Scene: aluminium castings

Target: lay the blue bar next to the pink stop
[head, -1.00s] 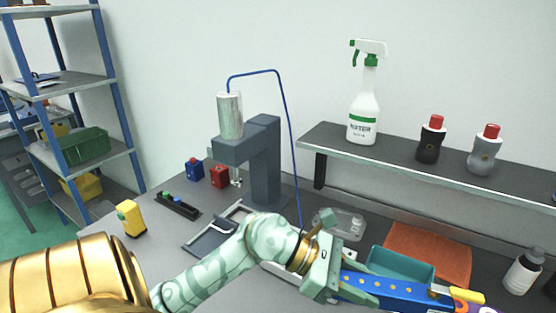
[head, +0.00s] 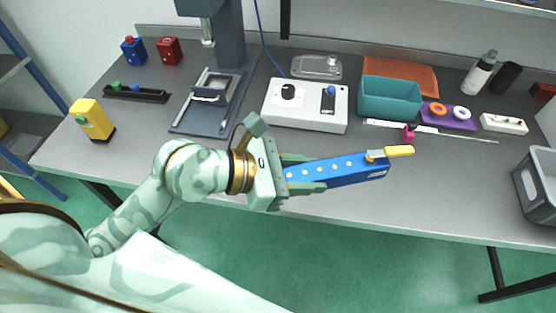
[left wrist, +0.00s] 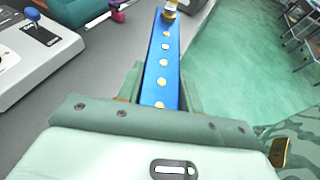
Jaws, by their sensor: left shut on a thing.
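The blue bar (head: 345,170) has a row of pale round spots and a yellow-handled piece at its far end. My left gripper (head: 318,173) is shut on its near end, and the bar points right along the table's front edge. In the left wrist view the bar (left wrist: 162,65) runs away from my left gripper (left wrist: 160,92). The small pink stop (head: 408,134) stands on the table behind the bar's far end, apart from it in the picture. The stop also shows in the left wrist view (left wrist: 117,13). My right gripper is not in view.
Behind the bar are a white control box (head: 306,104), a teal bin (head: 390,98) and a thin metal strip (head: 465,136). A purple holder (head: 447,117) with rings is right of the stop. A grey crate (head: 538,185) stands at the right.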

